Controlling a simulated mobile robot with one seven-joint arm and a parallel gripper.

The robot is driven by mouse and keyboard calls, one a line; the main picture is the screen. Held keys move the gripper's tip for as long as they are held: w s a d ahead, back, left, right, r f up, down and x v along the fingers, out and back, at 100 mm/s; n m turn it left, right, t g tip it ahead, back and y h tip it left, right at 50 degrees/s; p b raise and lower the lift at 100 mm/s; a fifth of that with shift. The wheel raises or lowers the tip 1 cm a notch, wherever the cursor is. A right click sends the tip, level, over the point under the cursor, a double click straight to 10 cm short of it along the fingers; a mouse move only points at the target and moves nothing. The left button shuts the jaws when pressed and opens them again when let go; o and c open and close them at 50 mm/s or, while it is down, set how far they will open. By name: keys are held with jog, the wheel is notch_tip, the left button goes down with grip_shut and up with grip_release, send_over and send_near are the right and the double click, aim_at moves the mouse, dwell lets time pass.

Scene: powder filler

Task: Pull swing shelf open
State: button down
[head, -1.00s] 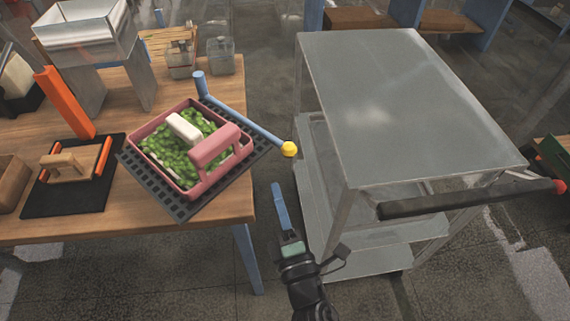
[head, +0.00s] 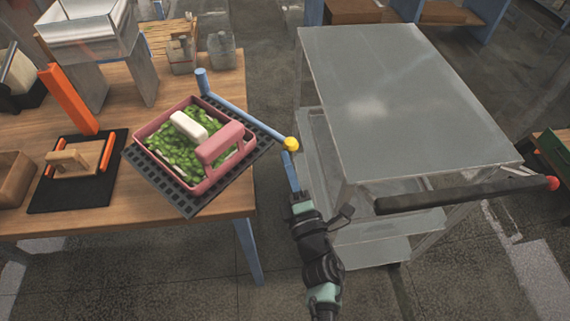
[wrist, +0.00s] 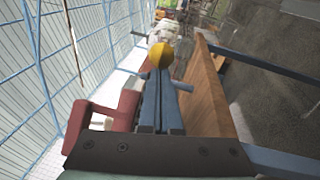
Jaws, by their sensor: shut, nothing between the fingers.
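The swing shelf (head: 160,182) is a dark perforated plate over the table's right front corner. A blue bar (head: 243,118) runs along its far side from a blue post and ends in a yellow knob (head: 291,144) beyond the table edge. My gripper (head: 287,160) is shut and empty, its blue fingers just below the knob. In the wrist view the knob (wrist: 162,57) shows just past the tips of the shut fingers (wrist: 160,85). I cannot tell whether they touch. A pink bin (head: 190,187) of green pieces sits on the shelf.
A grey metal cart (head: 400,100) stands close right of my gripper, its dark handle (head: 450,196) facing front. The wooden table (head: 100,225) holds an orange-handled tool on a black mat (head: 75,195) and glass jars (head: 221,52). A floor gap separates table and cart.

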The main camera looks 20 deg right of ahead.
jog(key=w+d+b, duration=0.3)
jog(key=w+d, duration=0.3)
jog(key=d, duration=0.4)
jog(key=shift+d, duration=0.15)
jog(key=shift+s, duration=0.1)
